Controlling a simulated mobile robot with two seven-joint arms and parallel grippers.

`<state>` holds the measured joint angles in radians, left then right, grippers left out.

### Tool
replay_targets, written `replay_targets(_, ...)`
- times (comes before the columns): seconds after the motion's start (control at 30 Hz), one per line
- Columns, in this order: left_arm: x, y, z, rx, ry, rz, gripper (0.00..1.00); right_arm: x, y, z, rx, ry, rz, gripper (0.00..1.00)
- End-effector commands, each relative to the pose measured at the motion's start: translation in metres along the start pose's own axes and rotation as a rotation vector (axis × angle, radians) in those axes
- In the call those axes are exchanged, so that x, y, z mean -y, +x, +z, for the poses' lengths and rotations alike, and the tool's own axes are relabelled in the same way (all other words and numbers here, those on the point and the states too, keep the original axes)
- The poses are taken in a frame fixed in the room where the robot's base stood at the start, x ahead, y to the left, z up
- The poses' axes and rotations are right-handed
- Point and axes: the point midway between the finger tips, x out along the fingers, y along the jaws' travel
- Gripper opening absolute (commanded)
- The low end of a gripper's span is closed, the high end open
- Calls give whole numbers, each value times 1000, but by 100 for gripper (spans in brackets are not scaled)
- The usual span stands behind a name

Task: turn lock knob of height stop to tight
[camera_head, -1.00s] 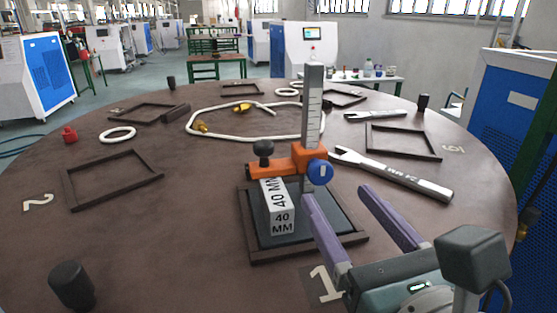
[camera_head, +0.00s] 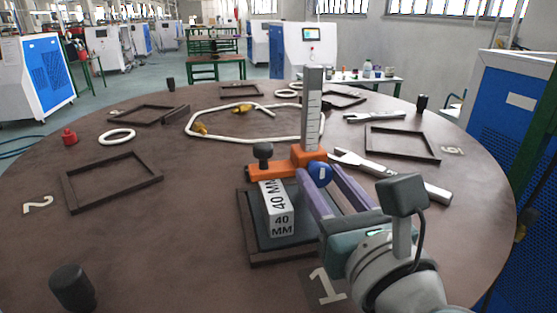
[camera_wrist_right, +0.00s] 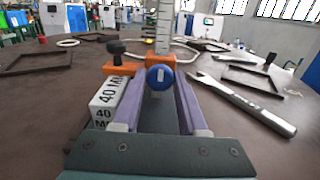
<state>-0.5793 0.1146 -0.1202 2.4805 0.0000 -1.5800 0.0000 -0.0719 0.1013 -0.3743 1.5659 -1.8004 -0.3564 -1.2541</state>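The height stop has a grey ruled post (camera_head: 313,110), an orange arm (camera_head: 275,171) with a black knob (camera_head: 263,152), and a blue round lock knob (camera_head: 320,173) on its near side. The lock knob carries a white mark, upright in the right wrist view (camera_wrist_right: 160,77). My right gripper (camera_head: 319,174) reaches it from the near right. Its purple fingers lie along both sides of the knob and appear to touch it, shut on it. A white 40 MM block (camera_head: 282,228) stands under the orange arm. My left gripper is not in view.
A large wrench (camera_head: 437,194) lies just right of the stop. A white hose (camera_head: 196,117), empty frames (camera_head: 68,190) and a black peg (camera_head: 72,287) are elsewhere on the round table.

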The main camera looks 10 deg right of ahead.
Motion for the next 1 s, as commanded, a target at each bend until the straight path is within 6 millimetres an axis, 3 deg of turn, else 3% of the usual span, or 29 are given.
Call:
replay_targets(0.03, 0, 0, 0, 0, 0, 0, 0, 0, 0, 0, 0, 0, 0, 32)
replay_targets(0.33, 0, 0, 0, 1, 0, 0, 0, 0, 0, 0, 0, 0, 0, 0)
replay_targets(0.73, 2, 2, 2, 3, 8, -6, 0, 0, 0, -1, 0, 32, 0, 0)
replay_targets(1.0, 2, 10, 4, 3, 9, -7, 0, 0, 0, -2, 1, 184, 0, 0)
